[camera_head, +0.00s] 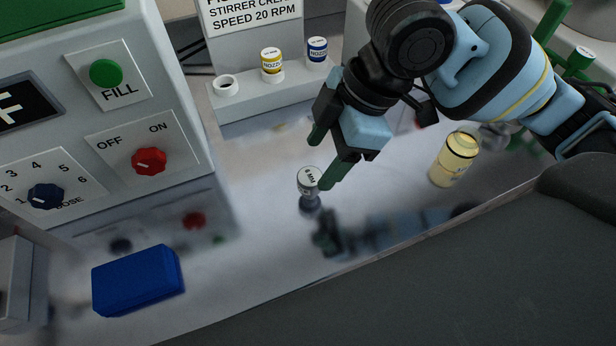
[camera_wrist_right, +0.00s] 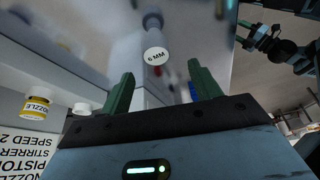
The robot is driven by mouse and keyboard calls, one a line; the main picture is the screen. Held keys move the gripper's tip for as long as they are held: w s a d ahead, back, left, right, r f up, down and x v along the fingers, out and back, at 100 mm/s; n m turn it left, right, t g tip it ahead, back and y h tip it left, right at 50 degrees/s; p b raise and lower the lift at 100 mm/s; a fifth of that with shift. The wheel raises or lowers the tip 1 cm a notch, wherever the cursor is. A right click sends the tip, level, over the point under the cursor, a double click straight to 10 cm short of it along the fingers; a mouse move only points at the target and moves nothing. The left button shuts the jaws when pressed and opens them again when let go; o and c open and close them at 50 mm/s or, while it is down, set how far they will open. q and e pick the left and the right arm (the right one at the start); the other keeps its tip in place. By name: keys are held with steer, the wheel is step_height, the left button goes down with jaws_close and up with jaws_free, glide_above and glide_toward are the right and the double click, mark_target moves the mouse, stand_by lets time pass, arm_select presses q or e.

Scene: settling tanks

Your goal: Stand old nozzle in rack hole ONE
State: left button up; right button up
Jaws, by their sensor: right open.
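The old nozzle (camera_head: 308,180), a small grey piece with a white cap marked 6 MM, stands on the glossy bench. My right gripper (camera_head: 322,160) is open just above and beside it. In the right wrist view the nozzle (camera_wrist_right: 154,55) shows between the open green fingertips (camera_wrist_right: 160,70), apart from both. The white rack (camera_head: 270,97) at the back has an empty white-rimmed hole (camera_head: 227,85) at its left end, then a yellow nozzle (camera_head: 271,62) and a blue nozzle (camera_head: 317,48). No hole number is readable. My left gripper is not in the head view; in the wrist view an arm (camera_wrist_right: 275,40), apparently my left, is unclear.
A grey-white control box (camera_head: 120,165) with a green FILL button and red and blue knobs stands left. A blue block (camera_head: 138,280) lies in front of it. A yellow jar (camera_head: 455,158) stands right of the nozzle. The bench between nozzle and rack is clear.

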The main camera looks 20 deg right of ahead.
mark_target(312, 176)
steer(key=shift+x, duration=0.9)
steer(key=x, duration=0.2)
steer(key=d+b+x, duration=0.1)
steer(key=x, duration=0.1)
steer(key=shift+w+a+f, duration=0.15)
steer(key=shift+w+f, duration=0.05)
steer(key=shift+f, duration=0.2)
steer(key=shift+a+f, duration=0.15)
steer(key=shift+f, duration=0.15)
steer(key=c, duration=1.1)
steer(key=shift+r, duration=0.1)
